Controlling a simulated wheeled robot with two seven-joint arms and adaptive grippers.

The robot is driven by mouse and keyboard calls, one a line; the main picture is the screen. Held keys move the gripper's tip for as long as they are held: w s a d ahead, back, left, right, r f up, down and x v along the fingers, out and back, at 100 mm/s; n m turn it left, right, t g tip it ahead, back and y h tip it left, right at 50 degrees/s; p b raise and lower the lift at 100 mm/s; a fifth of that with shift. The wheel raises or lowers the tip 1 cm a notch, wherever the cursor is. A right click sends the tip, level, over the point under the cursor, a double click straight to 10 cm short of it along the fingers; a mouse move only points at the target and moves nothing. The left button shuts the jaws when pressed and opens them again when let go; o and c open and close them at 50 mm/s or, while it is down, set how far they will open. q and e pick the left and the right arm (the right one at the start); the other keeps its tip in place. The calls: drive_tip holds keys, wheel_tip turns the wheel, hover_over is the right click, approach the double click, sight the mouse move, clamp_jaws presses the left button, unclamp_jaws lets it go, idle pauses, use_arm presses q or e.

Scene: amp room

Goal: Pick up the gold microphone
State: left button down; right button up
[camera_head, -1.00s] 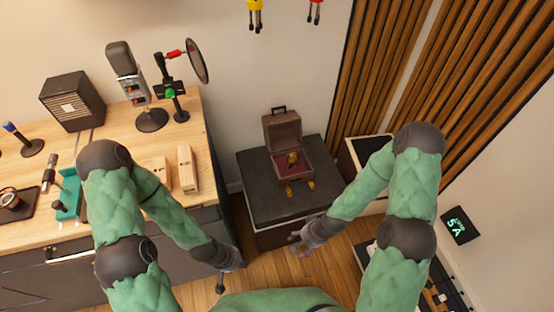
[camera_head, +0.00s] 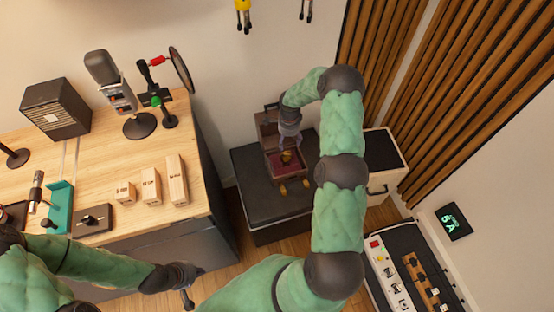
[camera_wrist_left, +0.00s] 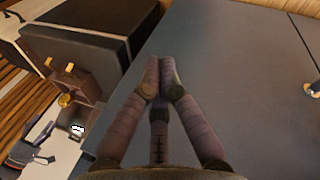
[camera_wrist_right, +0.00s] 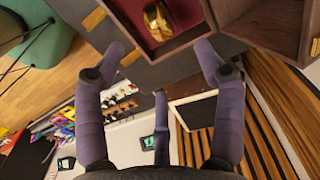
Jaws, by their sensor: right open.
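The gold microphone (camera_wrist_right: 158,20) lies inside a small open case with red lining (camera_wrist_right: 128,12). In the head view the wooden case (camera_head: 272,170) stands on a dark cabinet, its lid raised, and a gold spot (camera_head: 287,157) shows inside. My right gripper (camera_head: 290,140) is over the case opening and partly covers it. In the right wrist view the right gripper (camera_wrist_right: 160,55) has its fingers spread, with nothing between them; the microphone is beyond the fingertips. My left gripper (camera_head: 188,288) is low beside the desk, away from the case. Its fingers (camera_wrist_left: 160,70) are together and empty.
The dark cabinet top (camera_head: 250,195) around the case is clear. The wooden desk (camera_head: 115,165) at left holds a large grey microphone (camera_head: 108,75), a black speaker box and wooden blocks (camera_head: 151,185). Slatted panels (camera_head: 400,80) and a white drawer unit (camera_head: 387,182) stand right.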

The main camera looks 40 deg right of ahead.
sight(287, 153)
wheel_tip(287, 153, down, 4)
drive_tip(key=shift+f+b, duration=0.25)
drive_tip(key=shift+b, duration=0.25)
drive_tip(key=shift+s+a+f+b, duration=0.15)
drive_tip(key=shift+f+b, duration=0.35)
drive_tip(key=shift+f, duration=0.85)
drive_tip(key=shift+w+a+f+b, duration=0.15)
drive_tip(key=shift+f+b, duration=0.35)
drive_tip(key=shift+f, duration=0.8)
drive_tip(key=shift+s, duration=0.1)
clamp_jaws()
